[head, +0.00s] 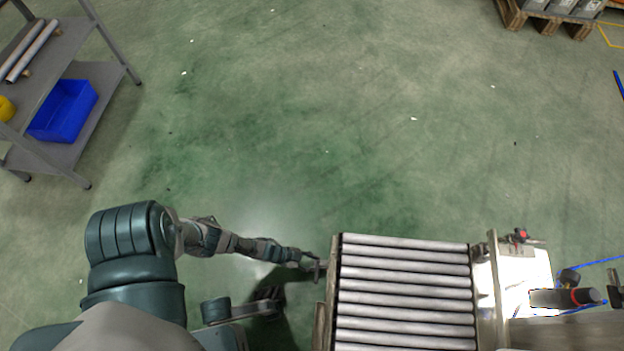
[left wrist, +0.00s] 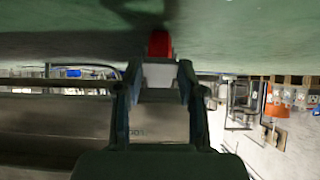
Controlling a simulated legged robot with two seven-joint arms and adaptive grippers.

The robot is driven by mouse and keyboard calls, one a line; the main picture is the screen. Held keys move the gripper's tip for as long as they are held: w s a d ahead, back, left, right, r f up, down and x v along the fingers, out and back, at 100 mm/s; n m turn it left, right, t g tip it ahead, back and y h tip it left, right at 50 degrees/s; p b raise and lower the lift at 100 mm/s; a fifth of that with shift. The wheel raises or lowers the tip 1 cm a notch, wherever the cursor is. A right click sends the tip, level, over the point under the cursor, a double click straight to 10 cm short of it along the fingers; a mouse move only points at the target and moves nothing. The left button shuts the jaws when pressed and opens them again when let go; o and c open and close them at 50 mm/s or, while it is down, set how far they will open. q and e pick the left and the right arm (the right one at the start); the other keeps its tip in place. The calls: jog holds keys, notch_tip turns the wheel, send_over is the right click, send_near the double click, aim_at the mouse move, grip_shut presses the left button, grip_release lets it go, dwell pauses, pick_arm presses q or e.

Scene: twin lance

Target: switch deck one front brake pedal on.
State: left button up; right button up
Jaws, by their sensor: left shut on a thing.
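My left gripper (head: 318,268) is at the left side of a roller deck (head: 405,290), low beside its frame. In the left wrist view the fingers (left wrist: 158,80) are closed around a pale grey plate-like piece (left wrist: 160,75) with a red end (left wrist: 159,44) past the fingertips. This looks like the brake pedal, but the head view is too small to show the pedal or its position clearly. My right gripper does not show.
A grey shelf rack (head: 60,110) with a blue bin (head: 63,110) stands at upper left. A pallet (head: 550,20) is at upper right. A black cylinder with a red ring (head: 565,298) lies right of the deck. The green floor (head: 300,120) ahead is clear.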

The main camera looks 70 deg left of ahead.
pick_arm(q)
jog(key=o, duration=1.1)
jog(key=shift+s+a+f, duration=0.1)
jog(key=shift+s+f, duration=0.05)
jog(key=shift+s, duration=0.05)
jog(key=shift+c, duration=0.2)
jog(key=shift+o, duration=0.5)
jog(key=shift+w, duration=0.1)
jog(key=v, duration=1.2)
